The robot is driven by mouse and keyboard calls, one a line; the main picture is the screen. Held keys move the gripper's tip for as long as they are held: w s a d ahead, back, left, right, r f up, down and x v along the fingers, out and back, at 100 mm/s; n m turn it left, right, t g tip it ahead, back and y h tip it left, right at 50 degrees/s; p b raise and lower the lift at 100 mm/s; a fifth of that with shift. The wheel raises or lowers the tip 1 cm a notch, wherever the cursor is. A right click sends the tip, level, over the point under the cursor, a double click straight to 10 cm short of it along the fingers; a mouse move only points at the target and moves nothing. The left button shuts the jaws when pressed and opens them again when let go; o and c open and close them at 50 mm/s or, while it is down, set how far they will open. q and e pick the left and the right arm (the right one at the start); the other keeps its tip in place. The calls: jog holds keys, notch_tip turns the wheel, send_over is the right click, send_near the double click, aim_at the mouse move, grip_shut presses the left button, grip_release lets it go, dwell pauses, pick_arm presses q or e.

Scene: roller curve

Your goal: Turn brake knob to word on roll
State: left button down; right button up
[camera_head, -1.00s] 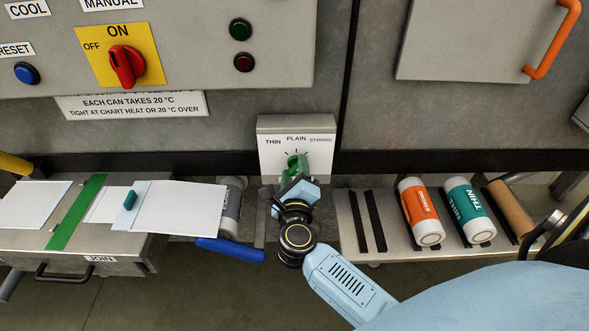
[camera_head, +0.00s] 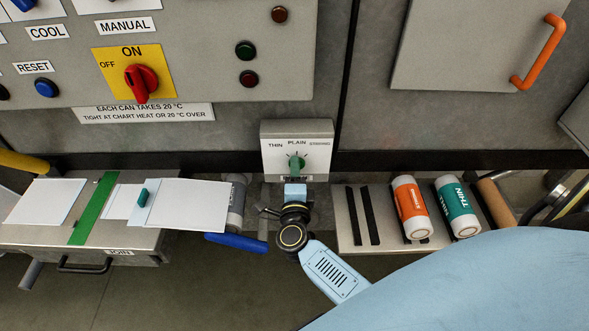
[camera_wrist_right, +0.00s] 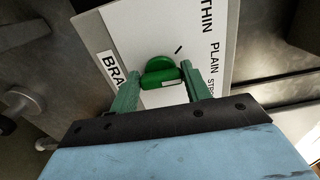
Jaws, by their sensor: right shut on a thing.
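The green brake knob (camera_head: 297,160) sits on a pale plate (camera_head: 325,163) marked THIN, PLAIN and STRONG from left to right. My right gripper (camera_head: 296,173) reaches it from below and is shut on it. In the right wrist view the knob (camera_wrist_right: 158,70) lies between the two green fingers of the gripper (camera_wrist_right: 156,78). The knob stands roughly upright under PLAIN; its exact mark is hard to read. A teal roll (camera_head: 457,207) reads THIN and an orange roll (camera_head: 411,208) has a word too small to read. A grey roll (camera_head: 237,204) lies left of my gripper. My left gripper is out of view.
A blue handle (camera_head: 236,244) lies left of my right gripper. A bench (camera_head: 130,240) with white sheets is at left. Above are a red rotary switch (camera_head: 141,80) and several buttons. The rack (camera_head: 387,215) holds the rolls at right.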

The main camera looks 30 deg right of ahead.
dwell(0.3)
jog(key=o, duration=1)
jog(key=v, duration=1.3)
jog(key=shift+s, duration=0.25)
jog(key=shift+a+f, duration=0.1)
